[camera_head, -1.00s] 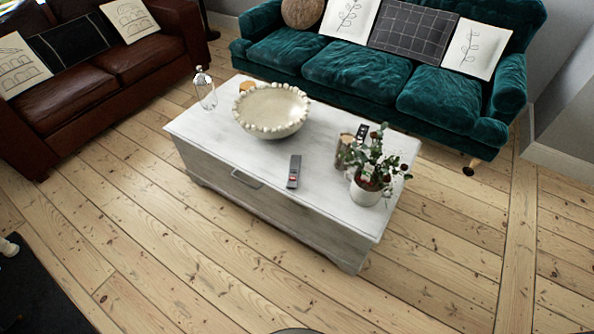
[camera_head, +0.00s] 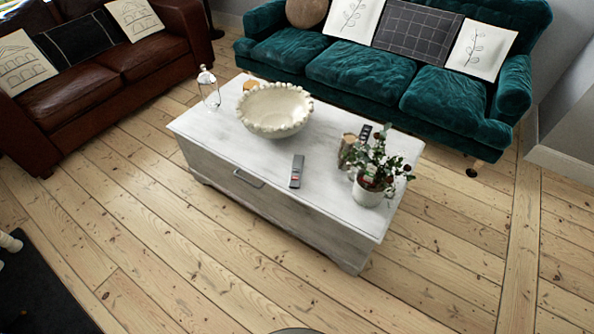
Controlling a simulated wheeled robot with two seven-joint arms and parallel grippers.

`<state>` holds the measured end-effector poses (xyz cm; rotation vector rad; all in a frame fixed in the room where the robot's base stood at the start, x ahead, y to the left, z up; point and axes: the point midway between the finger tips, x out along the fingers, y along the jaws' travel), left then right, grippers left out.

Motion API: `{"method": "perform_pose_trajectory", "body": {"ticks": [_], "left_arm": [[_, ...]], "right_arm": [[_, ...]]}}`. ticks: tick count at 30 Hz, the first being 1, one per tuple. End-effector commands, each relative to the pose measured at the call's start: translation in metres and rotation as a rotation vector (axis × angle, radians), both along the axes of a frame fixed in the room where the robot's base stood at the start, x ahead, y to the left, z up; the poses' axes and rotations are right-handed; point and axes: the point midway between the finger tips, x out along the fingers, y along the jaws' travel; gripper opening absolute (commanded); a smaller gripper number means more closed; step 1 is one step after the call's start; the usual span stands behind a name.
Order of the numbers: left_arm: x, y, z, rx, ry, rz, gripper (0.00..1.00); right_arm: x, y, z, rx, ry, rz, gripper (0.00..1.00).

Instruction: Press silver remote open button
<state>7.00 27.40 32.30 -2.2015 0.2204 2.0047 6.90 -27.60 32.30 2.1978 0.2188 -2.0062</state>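A slim grey remote (camera_head: 297,171) with a small red mark near its lower end lies flat on the white coffee table (camera_head: 330,206), close to the table's front edge. A second, darker remote (camera_head: 365,133) lies toward the back right of the table, partly hidden behind the plant and a brown jar. I cannot make out single buttons on either remote. Neither of my grippers shows in the head view.
On the table are a cream bowl (camera_head: 274,110), a glass bottle (camera_head: 209,90), a brown jar (camera_head: 347,149) and a potted plant (camera_head: 371,179). A green sofa (camera_head: 390,88) stands behind, a brown leather sofa (camera_head: 95,85) at left. Floorboards (camera_head: 220,270) in front are clear.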

Motion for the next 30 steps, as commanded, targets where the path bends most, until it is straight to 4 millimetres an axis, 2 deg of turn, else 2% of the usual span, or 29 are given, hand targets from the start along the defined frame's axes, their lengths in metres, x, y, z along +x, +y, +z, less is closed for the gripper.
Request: {"method": "perform_pose_trajectory", "body": {"ticks": [1,7,30], "left_arm": [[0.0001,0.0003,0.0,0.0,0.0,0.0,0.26],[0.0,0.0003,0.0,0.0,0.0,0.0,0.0],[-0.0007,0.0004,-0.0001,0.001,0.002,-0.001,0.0]], "right_arm": [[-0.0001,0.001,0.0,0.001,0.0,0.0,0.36],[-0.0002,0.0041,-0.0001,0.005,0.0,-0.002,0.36],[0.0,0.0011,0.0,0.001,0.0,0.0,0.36]]}}
